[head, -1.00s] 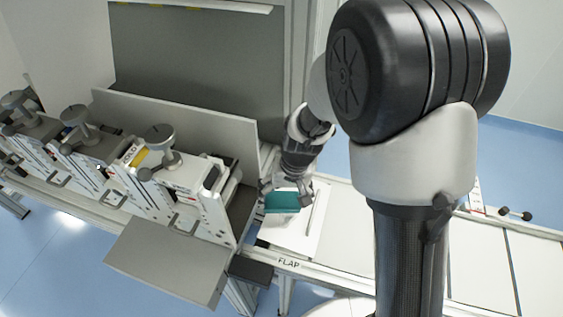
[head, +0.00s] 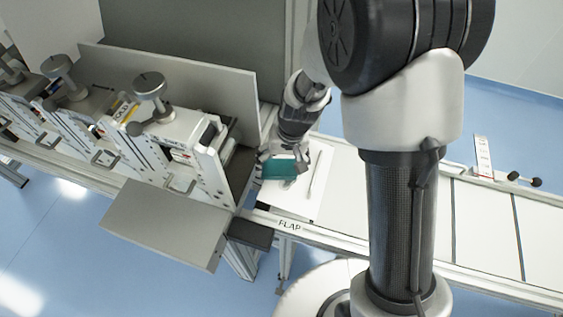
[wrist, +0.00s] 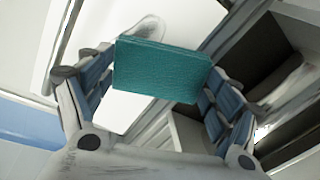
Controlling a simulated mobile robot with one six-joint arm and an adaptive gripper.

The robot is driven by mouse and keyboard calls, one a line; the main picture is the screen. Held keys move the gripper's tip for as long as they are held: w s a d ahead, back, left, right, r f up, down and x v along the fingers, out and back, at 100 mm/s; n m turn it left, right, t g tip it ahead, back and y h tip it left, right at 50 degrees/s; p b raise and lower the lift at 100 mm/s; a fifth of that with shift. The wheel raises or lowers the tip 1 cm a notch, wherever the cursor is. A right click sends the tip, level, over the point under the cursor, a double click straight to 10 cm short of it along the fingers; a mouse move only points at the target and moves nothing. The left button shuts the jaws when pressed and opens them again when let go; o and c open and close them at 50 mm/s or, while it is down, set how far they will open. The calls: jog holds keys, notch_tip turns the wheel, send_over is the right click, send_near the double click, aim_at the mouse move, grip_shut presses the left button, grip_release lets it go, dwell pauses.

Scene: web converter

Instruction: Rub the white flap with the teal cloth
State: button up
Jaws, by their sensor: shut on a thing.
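My gripper (head: 283,156) is shut on the teal cloth (head: 279,169), a folded block. In the wrist view the teal cloth (wrist: 160,70) sits between the two blue-padded fingers of my gripper (wrist: 155,85). The white flap (head: 310,205) is the pale panel above the rail lettered FLAP. The cloth is over the left part of this panel; I cannot tell whether it touches. In the wrist view a pale surface (wrist: 105,25) lies beyond the cloth, with a rounded grey shape partly hidden behind it.
To the left stands a row of white machine units with grey knobs (head: 151,86). A grey tray (head: 165,222) juts out at the front. A thin rod (head: 313,175) lies on the panel right of the cloth.

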jog(key=shift+w+a+f+b, duration=0.1)
jog(key=shift+a+f+b, duration=0.1)
jog(key=shift+f+b, duration=0.8)
dwell(0.7)
jog(key=shift+d, duration=0.1)
